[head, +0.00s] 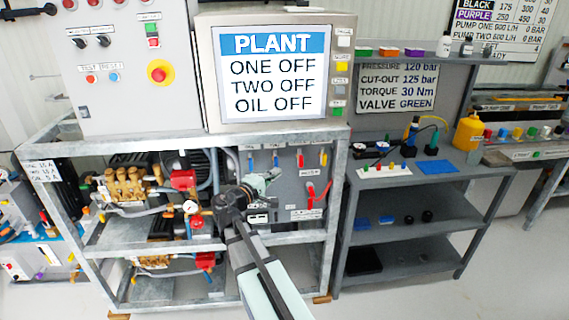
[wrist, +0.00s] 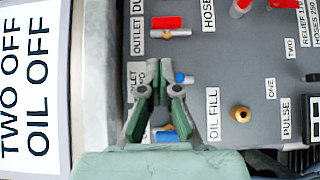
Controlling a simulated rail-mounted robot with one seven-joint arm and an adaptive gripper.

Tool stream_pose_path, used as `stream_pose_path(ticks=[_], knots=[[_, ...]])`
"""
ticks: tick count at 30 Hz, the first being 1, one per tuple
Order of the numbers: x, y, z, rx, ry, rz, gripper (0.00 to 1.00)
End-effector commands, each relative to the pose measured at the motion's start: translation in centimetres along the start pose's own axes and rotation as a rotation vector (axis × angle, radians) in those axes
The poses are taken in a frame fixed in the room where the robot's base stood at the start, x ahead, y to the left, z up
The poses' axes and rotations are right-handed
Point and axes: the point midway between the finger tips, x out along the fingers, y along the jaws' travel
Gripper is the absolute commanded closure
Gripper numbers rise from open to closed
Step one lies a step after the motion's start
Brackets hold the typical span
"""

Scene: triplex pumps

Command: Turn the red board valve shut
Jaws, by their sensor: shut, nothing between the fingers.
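The red board valve (head: 300,159) is on the grey panel under the display, between a blue and a yellow valve. In the wrist view its red lever (wrist: 167,22) lies at the top, parallel to its metal body, next to an "OUTLET" label. My gripper (head: 268,178) is in front of the panel, left of and below the red valve in the head view. In the wrist view my gripper (wrist: 161,90) is shut and empty, over the panel near a blue valve (wrist: 183,78), clear of the red lever. Whether it touches the blue valve cannot be told.
Another blue part (wrist: 166,136) is partly hidden behind my fingers. A brass fitting (wrist: 241,114) sticks out by the oil fill label. The grey frame (head: 345,180) bounds the panel at right.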

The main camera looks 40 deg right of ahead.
Motion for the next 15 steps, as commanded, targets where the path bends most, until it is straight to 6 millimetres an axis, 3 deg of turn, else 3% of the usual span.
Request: stream_pose_path(ticks=[15], knots=[[7.5,0.2,-0.1,-0.001,-0.002,0.000,1.00]])
